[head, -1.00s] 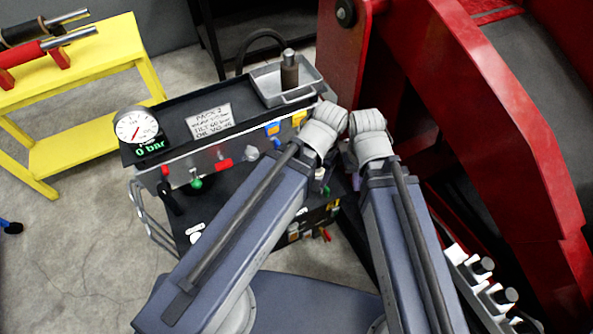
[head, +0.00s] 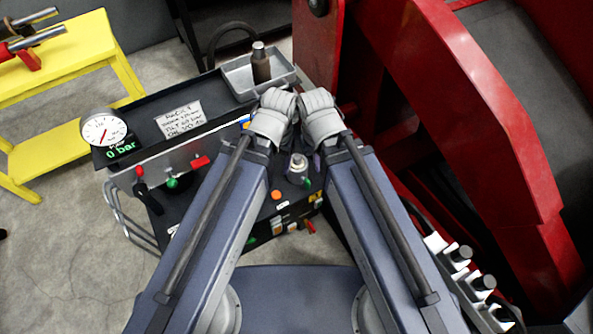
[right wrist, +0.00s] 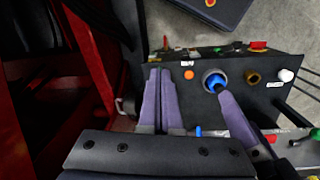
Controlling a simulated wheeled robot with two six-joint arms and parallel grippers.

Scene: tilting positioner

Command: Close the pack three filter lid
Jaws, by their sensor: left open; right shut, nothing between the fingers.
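The black hydraulic pack (head: 150,120) stands ahead of me with a handwritten label (head: 180,118) on top; its pack number is not clear. A round pale fitting (head: 298,167) shows on its near face between my forearms. My right gripper (right wrist: 160,72) is shut and empty, left of the fitting. One purple finger of my open left gripper (right wrist: 224,94) is close by the fitting; contact is unclear. In the head view both grippers' fingers are mostly hidden.
A gauge (head: 103,130) with a 0 bar readout stands at the pack's left end. A metal tray (head: 240,82) holds a brown cylinder (head: 260,65). A red machine frame (head: 480,110) rises close on the right.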

